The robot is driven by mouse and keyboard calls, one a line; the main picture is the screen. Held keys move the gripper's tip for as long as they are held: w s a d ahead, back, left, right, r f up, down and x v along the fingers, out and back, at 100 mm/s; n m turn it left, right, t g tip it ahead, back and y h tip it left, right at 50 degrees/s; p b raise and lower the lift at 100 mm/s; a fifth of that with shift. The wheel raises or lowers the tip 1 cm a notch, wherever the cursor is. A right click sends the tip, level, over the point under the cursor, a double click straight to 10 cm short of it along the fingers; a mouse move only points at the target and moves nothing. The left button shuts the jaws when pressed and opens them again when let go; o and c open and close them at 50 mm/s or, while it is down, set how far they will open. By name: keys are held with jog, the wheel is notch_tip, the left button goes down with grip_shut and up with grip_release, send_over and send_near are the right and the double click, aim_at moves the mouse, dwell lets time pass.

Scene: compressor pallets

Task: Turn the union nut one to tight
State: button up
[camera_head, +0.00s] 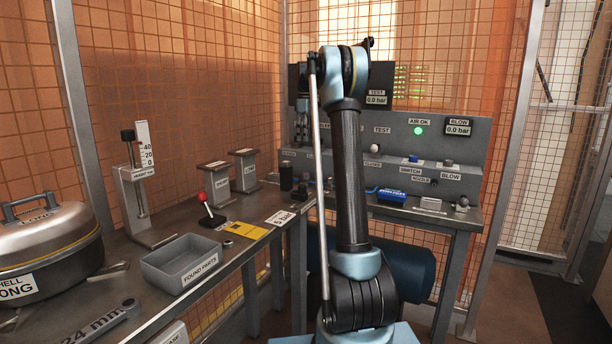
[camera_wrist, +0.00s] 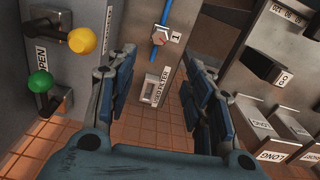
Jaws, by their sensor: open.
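In the wrist view, a blue tube (camera_wrist: 165,22) runs down the face of a grey post. A small pale metallic fitting (camera_wrist: 158,38), which looks like union nut one, sits on the tube beside a tag marked 1 (camera_wrist: 177,37). My gripper (camera_wrist: 160,95) is open, with dark blue-padded fingers to the left and right and nothing between them. The fitting lies beyond the fingertips, above the gap in the picture, and is not touched. In the head view my gripper (camera_head: 302,120) is small and partly hidden by my arm; the nut cannot be made out there.
In the wrist view, yellow (camera_wrist: 82,40) and green (camera_wrist: 40,81) knobs stand at left, and a used-filter slot (camera_wrist: 157,86) lies below the fitting. In the head view, a found-parts tray (camera_head: 180,265) and compressor shell (camera_head: 45,240) stand on the left bench; a control panel (camera_head: 440,150) stands behind.

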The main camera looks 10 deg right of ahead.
aim_at(306, 176)
notch_tip(306, 176, down, 17)
jog(key=shift+f, duration=0.15)
dwell(0.5)
jog(key=c, duration=1)
jog(key=shift+d, duration=0.1)
jog(key=shift+c, duration=0.2)
